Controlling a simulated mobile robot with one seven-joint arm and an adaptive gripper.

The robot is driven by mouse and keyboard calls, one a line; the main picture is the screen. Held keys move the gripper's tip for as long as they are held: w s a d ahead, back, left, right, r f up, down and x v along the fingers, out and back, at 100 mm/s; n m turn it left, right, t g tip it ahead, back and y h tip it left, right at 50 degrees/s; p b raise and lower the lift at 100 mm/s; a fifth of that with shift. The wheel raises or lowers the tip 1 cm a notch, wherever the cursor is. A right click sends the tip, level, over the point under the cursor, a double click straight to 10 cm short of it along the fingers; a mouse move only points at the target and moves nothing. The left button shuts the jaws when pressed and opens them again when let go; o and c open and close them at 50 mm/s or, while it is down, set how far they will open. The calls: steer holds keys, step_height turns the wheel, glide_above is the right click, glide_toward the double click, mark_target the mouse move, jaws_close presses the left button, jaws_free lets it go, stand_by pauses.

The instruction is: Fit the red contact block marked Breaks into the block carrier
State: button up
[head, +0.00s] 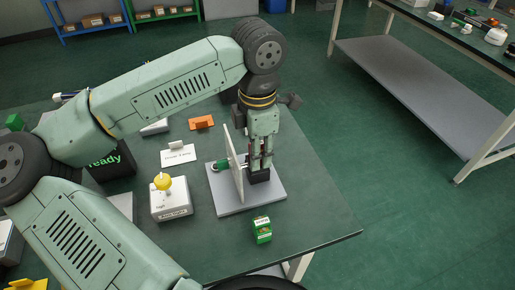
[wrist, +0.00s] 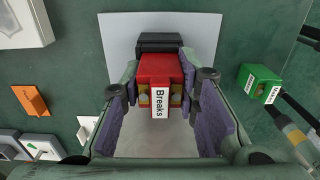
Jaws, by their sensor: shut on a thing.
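The red contact block (wrist: 158,68) marked Breaks is between the fingers of my gripper (wrist: 161,98) in the wrist view, its white label facing the camera. My gripper (head: 261,165) is shut on it, pointing down beside an upright white panel (head: 234,160) in the head view. A black part (wrist: 160,42), which looks like the block carrier, lies at the block's far end; it also shows below the fingers in the head view (head: 259,176). I cannot tell whether block and carrier touch. The fingers mostly hide the block in the head view.
The panel stands on a grey base plate (head: 225,204), with a green button (head: 219,166) on its left side. A green block (head: 262,230) stands in front of the plate, near the table edge. A white box with a yellow knob (head: 170,200) is to the left.

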steer(key=shift+f, duration=0.15)
steer(key=o, duration=1.2)
steer(key=shift+c, duration=0.2)
step_height(320, 180, up, 12)
stand_by(0.5)
